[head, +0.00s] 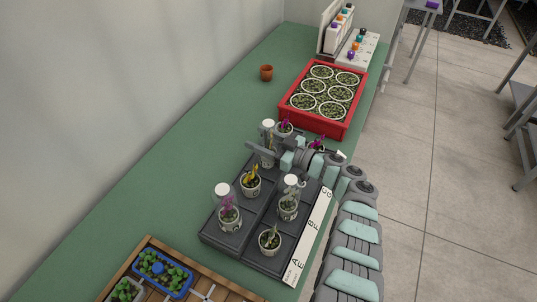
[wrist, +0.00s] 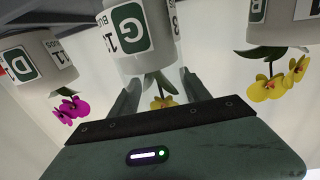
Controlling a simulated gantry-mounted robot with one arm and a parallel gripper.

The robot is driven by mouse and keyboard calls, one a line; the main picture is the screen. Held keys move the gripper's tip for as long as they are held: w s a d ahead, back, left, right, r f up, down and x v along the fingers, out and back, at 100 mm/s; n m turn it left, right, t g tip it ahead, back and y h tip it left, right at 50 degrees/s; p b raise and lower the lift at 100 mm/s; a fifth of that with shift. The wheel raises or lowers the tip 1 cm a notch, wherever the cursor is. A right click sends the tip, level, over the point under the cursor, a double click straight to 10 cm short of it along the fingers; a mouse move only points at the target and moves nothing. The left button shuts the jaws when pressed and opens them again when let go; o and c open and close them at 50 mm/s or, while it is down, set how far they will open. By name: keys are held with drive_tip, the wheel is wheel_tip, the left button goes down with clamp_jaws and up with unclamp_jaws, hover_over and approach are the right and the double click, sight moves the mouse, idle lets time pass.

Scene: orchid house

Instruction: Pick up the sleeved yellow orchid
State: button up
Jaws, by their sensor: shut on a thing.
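The sleeved yellow orchid (head: 267,132) stands upright in a clear sleeve at the back left of the dark tray in the head view. In the wrist view, which is upside down, its white pot (wrist: 133,45) carries a green G label, and a yellow bloom (wrist: 163,102) shows below it. My gripper (head: 272,152) reaches in from the right and is shut on this plant, one finger on each side; the fingers also show in the wrist view (wrist: 157,92). Part of the plant is hidden by my gripper. I cannot tell whether the pot is clear of the tray.
The dark tray (head: 210,236) holds other potted orchids close by: a sleeved magenta one (head: 227,205), an unsleeved yellow one (head: 251,181), another sleeved one (head: 289,199). A red crate (head: 340,133) of pots stands behind. The green bench (head: 165,180) is clear at left.

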clamp_jaws()
